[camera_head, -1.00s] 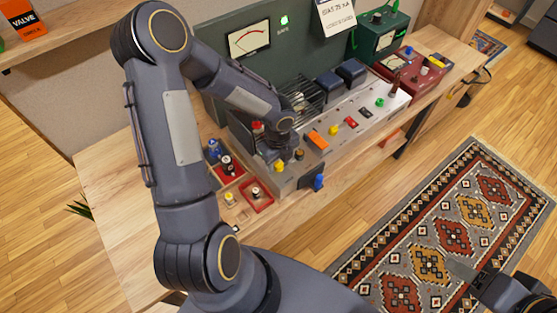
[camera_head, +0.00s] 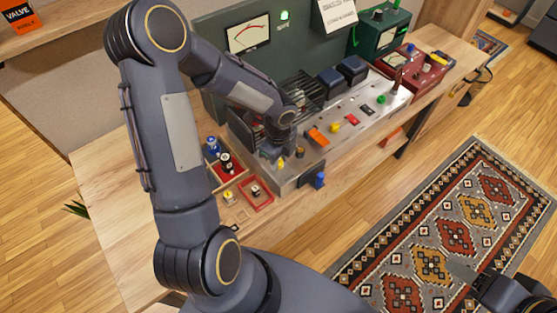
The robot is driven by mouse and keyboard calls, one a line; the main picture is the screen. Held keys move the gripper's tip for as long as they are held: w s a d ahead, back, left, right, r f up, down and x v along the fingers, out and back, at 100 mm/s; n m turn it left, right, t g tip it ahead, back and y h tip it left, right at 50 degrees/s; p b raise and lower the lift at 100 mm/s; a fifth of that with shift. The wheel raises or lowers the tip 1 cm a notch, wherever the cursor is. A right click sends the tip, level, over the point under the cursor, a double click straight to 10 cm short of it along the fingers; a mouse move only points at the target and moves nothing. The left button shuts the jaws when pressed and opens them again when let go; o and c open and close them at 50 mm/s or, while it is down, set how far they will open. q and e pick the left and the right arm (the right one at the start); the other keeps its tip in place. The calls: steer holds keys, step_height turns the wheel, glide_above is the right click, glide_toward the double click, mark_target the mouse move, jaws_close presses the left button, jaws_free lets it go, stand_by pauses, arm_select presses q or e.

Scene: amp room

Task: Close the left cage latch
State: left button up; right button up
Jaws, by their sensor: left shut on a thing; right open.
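My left gripper (camera_head: 272,151) is shut at the left front of the amplifier's metal chassis (camera_head: 350,119), beside the dark slatted cage (camera_head: 306,86). My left wrist and forearm cover the jaws and much of the cage's left side. The left cage latch is hidden there, so I cannot see its position or the contact clearly. My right gripper (camera_head: 478,280) is partly in view at the lower right, open and empty over the rug, far from the cage.
A red tray (camera_head: 256,205) and a wooden tray with small parts lie left of the chassis. Yellow, orange, red and green controls line the chassis. A green meter box (camera_head: 381,30) and a red box (camera_head: 421,73) stand to the right.

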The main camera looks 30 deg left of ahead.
arm_select(q)
steer(key=n+b, duration=0.2)
steer(key=n, duration=0.2)
steer(key=shift+f+n+b, duration=0.1)
steer(key=shift+n+b, duration=0.2)
steer(key=shift+b, duration=0.1)
steer(key=n+b, duration=0.2)
steer(key=n, duration=0.1)
steer(key=shift+n, duration=0.4)
steer(key=n+b, duration=0.1)
steer(key=n, duration=0.2)
steer(key=shift+b, duration=0.4)
steer(key=shift+n+b, duration=0.5)
steer(key=shift+n, duration=1.1)
steer(key=o, duration=1)
steer(key=shift+c, duration=0.2)
steer(key=shift+r, duration=0.2)
